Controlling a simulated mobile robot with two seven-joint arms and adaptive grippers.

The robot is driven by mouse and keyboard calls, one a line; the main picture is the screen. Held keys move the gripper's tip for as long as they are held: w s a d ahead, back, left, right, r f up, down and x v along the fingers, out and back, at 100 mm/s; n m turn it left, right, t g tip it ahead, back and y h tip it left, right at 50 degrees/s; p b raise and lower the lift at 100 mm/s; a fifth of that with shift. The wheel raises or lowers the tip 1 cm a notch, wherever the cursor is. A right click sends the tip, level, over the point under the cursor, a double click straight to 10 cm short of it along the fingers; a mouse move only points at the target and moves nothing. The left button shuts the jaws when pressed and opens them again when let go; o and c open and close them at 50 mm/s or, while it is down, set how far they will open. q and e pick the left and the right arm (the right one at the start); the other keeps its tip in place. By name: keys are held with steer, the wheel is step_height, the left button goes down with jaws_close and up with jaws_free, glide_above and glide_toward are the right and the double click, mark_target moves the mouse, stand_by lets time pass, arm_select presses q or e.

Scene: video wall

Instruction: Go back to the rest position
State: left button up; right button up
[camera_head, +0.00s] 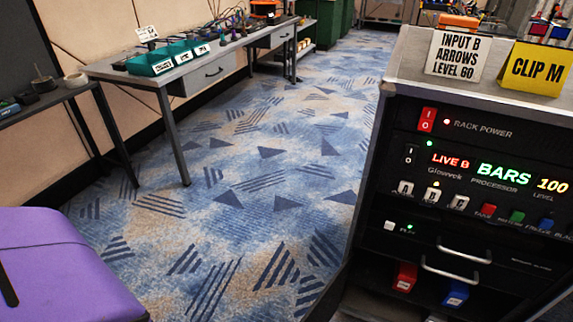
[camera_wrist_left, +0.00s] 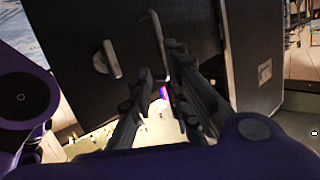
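My left gripper (camera_wrist_left: 160,65) shows in the left wrist view. Its two dark fingers stand apart, with nothing seen held between them. Behind them is a dark panel (camera_wrist_left: 75,50) with a light handle-like piece (camera_wrist_left: 107,60) and a thin bent bar (camera_wrist_left: 156,38). I cannot tell whether the fingers touch anything there. Neither gripper shows in the head view. My right gripper is in no view.
A black equipment rack (camera_head: 400,150) stands at the right, its display reading LIVE B, BARS, 100. On top are a white INPUT B ARROWS LEVEL 60 card (camera_head: 458,55) and a yellow CLIP M card (camera_head: 537,70). A workbench (camera_head: 115,70) lines the left wall. Blue patterned carpet (camera_head: 240,160) between is clear.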

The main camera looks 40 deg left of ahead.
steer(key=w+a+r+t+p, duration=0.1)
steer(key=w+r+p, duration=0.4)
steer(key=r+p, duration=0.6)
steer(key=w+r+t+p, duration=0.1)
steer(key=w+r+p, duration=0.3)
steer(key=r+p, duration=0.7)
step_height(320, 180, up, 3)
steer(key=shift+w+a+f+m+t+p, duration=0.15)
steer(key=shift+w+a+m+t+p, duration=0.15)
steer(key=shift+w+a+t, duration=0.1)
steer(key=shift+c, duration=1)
arm_select(q)
steer(key=s+d+r+n+g+y, duration=0.1)
steer(key=d+r+n+y, duration=0.3)
steer(key=r, duration=0.7)
steer(key=s+d+r+n+g+y, duration=0.1)
steer(key=d+r+n+y, duration=0.3)
steer(key=r, duration=0.8)
steer(key=shift+s+d+n+g+y, duration=0.4)
steer(key=shift+s+d+y, duration=0.25)
steer(key=shift+y, duration=0.35)
steer(key=shift+w, duration=0.15)
